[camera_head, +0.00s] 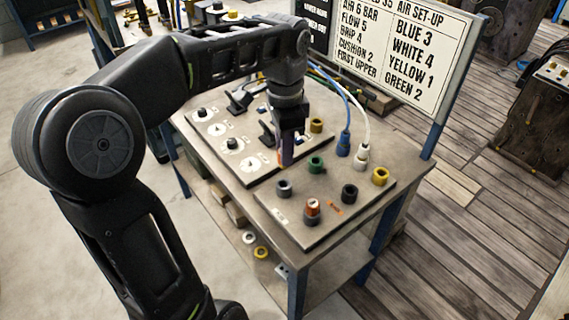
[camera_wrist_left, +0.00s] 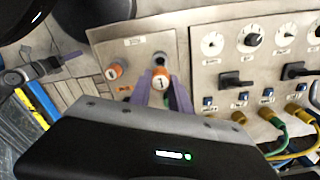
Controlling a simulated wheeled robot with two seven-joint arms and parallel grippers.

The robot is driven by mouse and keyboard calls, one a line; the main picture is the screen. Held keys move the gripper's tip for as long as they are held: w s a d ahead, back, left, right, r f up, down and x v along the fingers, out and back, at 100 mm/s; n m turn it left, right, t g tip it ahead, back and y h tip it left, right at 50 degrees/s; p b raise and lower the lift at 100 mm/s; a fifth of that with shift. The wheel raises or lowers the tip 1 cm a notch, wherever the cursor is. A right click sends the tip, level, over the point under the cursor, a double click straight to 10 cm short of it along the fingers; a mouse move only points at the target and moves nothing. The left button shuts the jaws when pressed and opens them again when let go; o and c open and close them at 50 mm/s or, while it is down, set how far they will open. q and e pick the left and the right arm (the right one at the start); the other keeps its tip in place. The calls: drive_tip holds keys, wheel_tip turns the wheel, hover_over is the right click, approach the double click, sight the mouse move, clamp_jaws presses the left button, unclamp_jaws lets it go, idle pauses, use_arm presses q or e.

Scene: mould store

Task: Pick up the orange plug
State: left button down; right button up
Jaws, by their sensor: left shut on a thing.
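My left gripper (camera_head: 286,152) is over the panel on the bench, fingers pointing down. In the left wrist view its purple fingers (camera_wrist_left: 168,94) are shut on an orange plug (camera_wrist_left: 160,78) with a pale numbered top. In the head view the gripper mostly hides this plug. A second orange plug (camera_head: 312,206) sits in a dark ring near the panel's front edge. It also shows in the left wrist view (camera_wrist_left: 115,70), apart from the fingers. I cannot tell whether the held plug is clear of the panel. My right gripper is in neither view.
A green ring (camera_head: 316,164), a yellow ring (camera_head: 380,176) and dark rings (camera_head: 349,193) stand on the front panel (camera_head: 290,222). Blue (camera_head: 343,146) and white (camera_head: 361,156) hose connectors are behind. A signboard (camera_head: 407,50) rises at the bench's back right.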

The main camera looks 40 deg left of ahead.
use_arm(q)
wheel_tip(320, 180, up, 3)
drive_tip(key=shift+f+p, duration=0.15)
drive_tip(key=shift+p, duration=0.25)
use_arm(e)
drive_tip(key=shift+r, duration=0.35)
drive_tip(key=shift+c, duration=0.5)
